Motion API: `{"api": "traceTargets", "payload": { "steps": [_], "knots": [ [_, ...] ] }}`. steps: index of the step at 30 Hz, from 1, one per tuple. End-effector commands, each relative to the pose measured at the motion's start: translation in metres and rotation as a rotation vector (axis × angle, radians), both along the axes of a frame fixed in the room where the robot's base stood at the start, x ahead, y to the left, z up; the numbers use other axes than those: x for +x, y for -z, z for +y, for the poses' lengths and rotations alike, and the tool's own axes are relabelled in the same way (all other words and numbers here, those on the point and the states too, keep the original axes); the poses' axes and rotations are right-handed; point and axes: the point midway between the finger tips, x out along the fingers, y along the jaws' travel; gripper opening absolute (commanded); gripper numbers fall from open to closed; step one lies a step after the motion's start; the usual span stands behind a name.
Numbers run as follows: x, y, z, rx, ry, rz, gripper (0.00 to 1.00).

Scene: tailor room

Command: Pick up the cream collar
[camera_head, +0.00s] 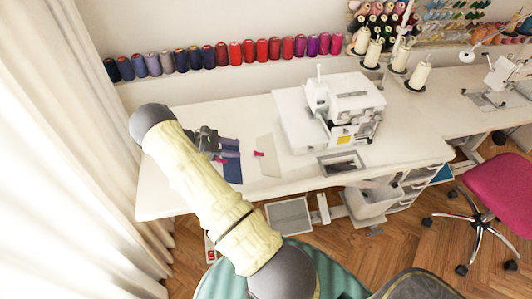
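A flat cream piece (268,163), which looks like the cream collar, lies on the white table left of the white sewing machine. A small pink item (258,154) sits at its left edge. My arm reaches over the table from the lower middle, and my dark gripper (214,151) is near the table top, left of the cream piece and apart from it. The gripper is beside or over some dark blue fabric (232,169). Its fingers are small and dark here, so I cannot tell whether they are open or shut.
The white table (170,196) has bare room at its left end. A sewing machine (345,97) stands right of the cream piece. Several thread spools (262,50) line the back shelf. A white curtain (60,130) hangs at the left. A pink chair (500,190) is at the right.

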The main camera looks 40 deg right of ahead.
Motion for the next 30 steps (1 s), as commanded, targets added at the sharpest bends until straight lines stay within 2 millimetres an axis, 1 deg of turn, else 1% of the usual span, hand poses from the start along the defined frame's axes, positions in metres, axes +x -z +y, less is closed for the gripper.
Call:
{"api": "traceTargets", "payload": {
  "steps": [1, 4, 14, 17, 25, 27, 30],
  "knots": [
    [-0.005, 0.001, -0.006, -0.001, 0.001, 0.003, 0.40],
    [-0.009, 0.006, -0.012, -0.001, 0.000, 0.001, 0.40],
    [-0.010, 0.007, -0.014, 0.000, 0.000, 0.000, 0.40],
    [-0.013, 0.009, -0.018, -0.001, 0.002, 0.002, 0.40],
    [-0.035, 0.023, -0.048, -0.001, 0.001, 0.003, 0.40],
    [-0.039, 0.026, -0.054, -0.001, 0.001, 0.001, 0.40],
    [-0.041, 0.029, -0.057, -0.001, 0.000, -0.001, 0.40]
  ]
}}
